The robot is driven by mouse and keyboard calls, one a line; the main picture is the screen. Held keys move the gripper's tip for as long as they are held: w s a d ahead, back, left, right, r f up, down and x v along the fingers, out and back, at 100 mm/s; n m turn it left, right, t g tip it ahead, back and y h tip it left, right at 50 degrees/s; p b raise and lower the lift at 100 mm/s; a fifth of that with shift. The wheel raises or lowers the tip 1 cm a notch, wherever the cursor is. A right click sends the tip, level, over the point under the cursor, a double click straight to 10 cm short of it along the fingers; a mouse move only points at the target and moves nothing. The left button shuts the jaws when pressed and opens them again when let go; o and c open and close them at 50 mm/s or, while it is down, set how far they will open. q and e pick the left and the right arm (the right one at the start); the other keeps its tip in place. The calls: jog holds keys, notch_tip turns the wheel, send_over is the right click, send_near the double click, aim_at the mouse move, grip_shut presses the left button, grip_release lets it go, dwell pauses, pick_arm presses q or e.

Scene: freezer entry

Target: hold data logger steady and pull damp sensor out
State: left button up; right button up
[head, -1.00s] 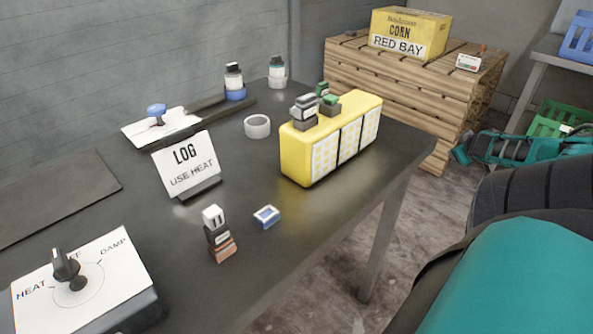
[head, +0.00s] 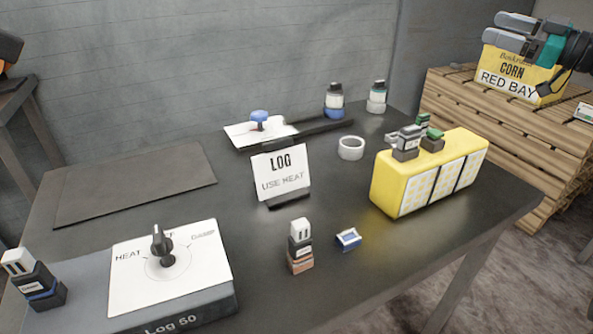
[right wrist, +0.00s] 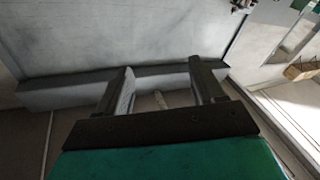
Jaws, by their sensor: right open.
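A grey box labelled "Log 60" (head: 190,318) stands at the front left of the table in the head view. Its white top carries a black knob (head: 162,241) with HEAT and DAMP marks. A yellow block (head: 390,186) with white grids stands at right, with a grey plug-like piece (head: 405,143) and a green-topped one (head: 433,140) on top. I cannot tell which piece is the damp sensor. My right gripper (head: 503,34) is open and empty, raised at the upper right, well away from these; its fingers also show in the right wrist view (right wrist: 163,88).
A brown-banded block (head: 300,246) and small blue-white piece (head: 348,239) stand centre front; a blue-banded block (head: 36,280) is left. A sign (head: 281,172) reads "LOG USE HEAT". A white ring (head: 351,148) lies behind. The dark mat (head: 135,185) is clear.

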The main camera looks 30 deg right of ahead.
pick_arm(q)
jog(key=shift+d, duration=0.1)
pick_arm(e)
jog(key=w+a+f+n+t+y, duration=0.15)
jog(key=a+n+y, duration=0.45)
jog(key=a+n, duration=0.7)
jog(key=s+a+r+n+g+y, duration=0.15)
jog(key=a+n+g+y, duration=0.35)
jog(key=a, duration=0.5)
jog(key=a+r+n+g+y, duration=0.2)
jog(key=a+r+n+g, duration=0.1)
jog(key=a+n, duration=0.6)
jog(key=s+a+r+n+g+y, duration=0.1)
jog(key=a+r+n+g+y, duration=0.3)
jog(key=a, duration=0.8)
jog(key=a+f+n+g+h, duration=0.4)
jog(key=a+f+n, duration=0.5)
jog(key=a+f, duration=0.15)
jog(key=n+g+h, duration=0.2)
jog(key=n+h, duration=0.3)
jog(key=h, duration=0.1)
send_near(165, 241)
jog(key=shift+g, duration=0.25)
jog(key=x, duration=1.2)
jog(key=shift+w+a+f, duration=0.3)
